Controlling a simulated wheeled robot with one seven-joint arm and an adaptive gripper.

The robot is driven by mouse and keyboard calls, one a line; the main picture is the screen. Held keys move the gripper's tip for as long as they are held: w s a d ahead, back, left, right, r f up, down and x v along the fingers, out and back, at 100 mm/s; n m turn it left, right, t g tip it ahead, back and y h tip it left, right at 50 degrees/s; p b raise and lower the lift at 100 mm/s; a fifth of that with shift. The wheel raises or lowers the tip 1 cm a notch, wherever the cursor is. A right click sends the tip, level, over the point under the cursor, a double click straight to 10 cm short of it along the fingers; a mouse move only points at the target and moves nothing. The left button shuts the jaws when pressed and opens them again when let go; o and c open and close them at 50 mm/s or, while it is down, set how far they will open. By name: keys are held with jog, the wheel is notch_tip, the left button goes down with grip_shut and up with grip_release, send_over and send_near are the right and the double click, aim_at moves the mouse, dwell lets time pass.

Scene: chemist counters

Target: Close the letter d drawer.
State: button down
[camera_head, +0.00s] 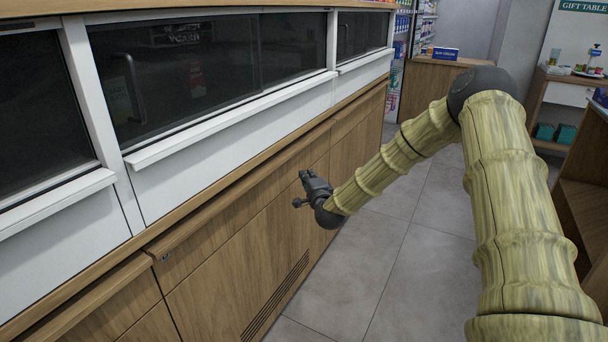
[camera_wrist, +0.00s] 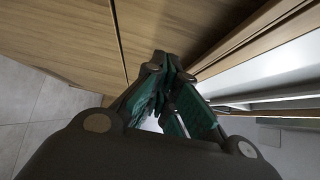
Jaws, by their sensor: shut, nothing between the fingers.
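No letter d label is readable in either view, so I cannot tell which front is the letter d drawer. A wooden drawer front (camera_head: 85,303) at the lower left seems to stand out from the counter. Another wooden front (camera_head: 220,222) with a small round lock runs along the middle, above a wide wooden panel (camera_head: 235,270). My gripper (camera_head: 301,188) is shut and empty, in front of the wooden counter face. In the wrist view my gripper (camera_wrist: 168,62) shows its green-sided fingers together, close to wood panels; I cannot tell whether they touch.
White ledges (camera_head: 235,120) and dark glass panes (camera_head: 200,70) line the counter above the wood. The tiled floor (camera_head: 390,270) is open to the right. A wooden counter with a blue sign (camera_head: 446,53) stands at the back, and wooden shelving (camera_head: 585,205) at the right.

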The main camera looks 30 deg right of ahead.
jog(key=s+a, duration=0.1)
jog(key=s, duration=0.6)
jog(key=s+a+f+n+g+y, duration=0.1)
jog(key=s+a+f+n+g, duration=0.25)
jog(key=s+a+f, duration=0.45)
jog(key=s+a+f+n+g+y, duration=0.2)
jog(key=s+a+f+n, duration=0.3)
jog(key=f, duration=0.5)
jog(key=s+a+f+n+g+y, duration=0.1)
jog(key=s+a+f+n+g, duration=0.15)
jog(key=s+a+f, duration=0.4)
jog(key=s+a+f+n+g, duration=0.1)
jog(key=s+f+n+g, duration=0.1)
jog(key=s+f, duration=0.35)
jog(key=s+a+f+n+g, duration=0.1)
jog(key=s+f+n+g, duration=0.15)
jog(key=s, duration=0.65)
jog(key=s+f+n+g, duration=0.2)
jog(key=s+g, duration=0.1)
jog(key=s, duration=0.7)
jog(key=s+f+n+g, duration=0.2)
jog(key=s+n, duration=0.1)
jog(key=s, duration=0.7)
notch_tip(320, 180, up, 17)
jog(key=p, duration=1.7)
jog(key=shift+w+m+h, duration=0.3)
jog(key=shift+w+m, duration=0.05)
jog(key=shift+w, duration=0.05)
jog(key=shift+a, duration=0.1)
